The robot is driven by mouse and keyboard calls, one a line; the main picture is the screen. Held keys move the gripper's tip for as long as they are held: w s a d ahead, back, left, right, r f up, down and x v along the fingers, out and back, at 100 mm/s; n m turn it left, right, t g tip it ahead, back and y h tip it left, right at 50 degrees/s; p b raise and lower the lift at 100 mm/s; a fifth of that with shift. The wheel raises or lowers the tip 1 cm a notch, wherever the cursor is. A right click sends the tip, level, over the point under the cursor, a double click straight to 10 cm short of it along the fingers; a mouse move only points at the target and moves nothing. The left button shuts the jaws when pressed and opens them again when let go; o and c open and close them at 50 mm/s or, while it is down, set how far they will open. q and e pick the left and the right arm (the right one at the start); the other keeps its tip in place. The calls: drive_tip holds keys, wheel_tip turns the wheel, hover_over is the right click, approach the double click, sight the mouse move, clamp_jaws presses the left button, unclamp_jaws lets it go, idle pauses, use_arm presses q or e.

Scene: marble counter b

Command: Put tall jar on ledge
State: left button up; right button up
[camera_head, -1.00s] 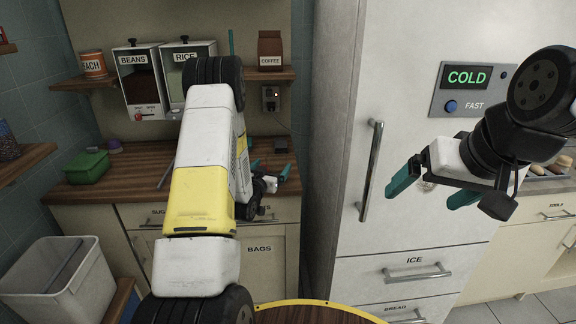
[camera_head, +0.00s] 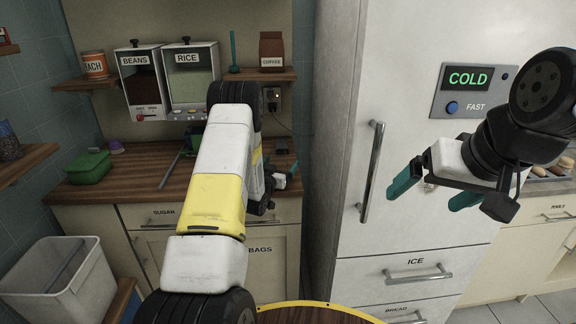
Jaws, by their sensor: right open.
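I cannot pick out a tall jar for certain. A dark-filled glass jar (camera_head: 9,142) stands on a wooden ledge (camera_head: 28,162) at the left edge. Another wooden ledge (camera_head: 95,84) runs along the back wall. My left arm reaches forward over the back counter. My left gripper (camera_head: 283,178) is low by the counter's right end, mostly hidden behind its own arm; a teal fingertip shows, but not whether it holds anything. My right gripper (camera_head: 428,192) is open and empty in front of the white fridge, its teal fingers apart.
The BEANS dispenser (camera_head: 142,82), RICE dispenser (camera_head: 190,75), a PEACH can (camera_head: 95,66) and COFFEE bag (camera_head: 271,50) are at the back ledge. A green box (camera_head: 88,167) sits on the counter (camera_head: 125,175). The fridge (camera_head: 335,150) stands close right of my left arm.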

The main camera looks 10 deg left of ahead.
sight(280, 156)
use_arm(q)
drive_tip(key=c, duration=1.8)
drive_tip(key=shift+c, duration=0.2)
drive_tip(key=shift+r, duration=0.1)
drive_tip(key=shift+r, duration=0.45)
drive_tip(key=r, duration=0.1)
drive_tip(key=s+r, duration=0.1)
drive_tip(key=shift+r, duration=0.3)
drive_tip(key=s+d+r, duration=0.1)
drive_tip(key=s+d, duration=0.2)
drive_tip(key=s, duration=1.1)
drive_tip(key=s+d+f+n+y, duration=0.1)
drive_tip(key=s+d+f+y, duration=0.1)
drive_tip(key=f, duration=0.3)
drive_tip(key=shift+d, duration=0.65)
drive_tip(key=shift+s, duration=0.1)
